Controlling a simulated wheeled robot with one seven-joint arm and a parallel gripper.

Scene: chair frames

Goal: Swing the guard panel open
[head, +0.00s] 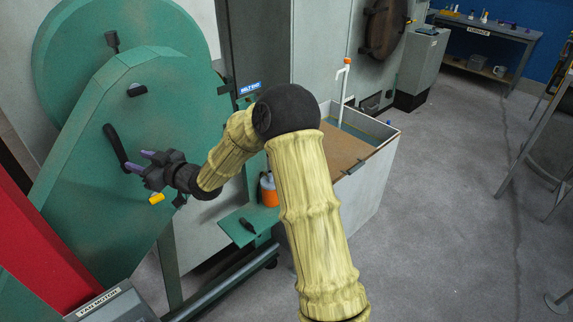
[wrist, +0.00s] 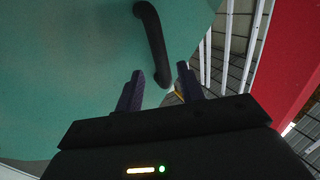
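The guard panel (head: 90,185) is a large flat green plate on the left in the head view; it also fills much of the wrist view (wrist: 70,70). A black bar handle (head: 115,146) is fixed on its face. My gripper (head: 136,160) is at the handle's lower end, with its fingers pointing at the panel. In the wrist view the two purple fingers are apart, and the handle's lower end (wrist: 153,40) shows between or just beyond the tips. I cannot tell whether they touch it. The panel looks shut against the green machine.
A yellow piece (head: 156,198) shows just below my gripper. A small green shelf (head: 240,228) and an orange container (head: 268,190) are right of the panel. A red panel (head: 40,245) and a grey box labelled fan motor (head: 115,304) stand at front left.

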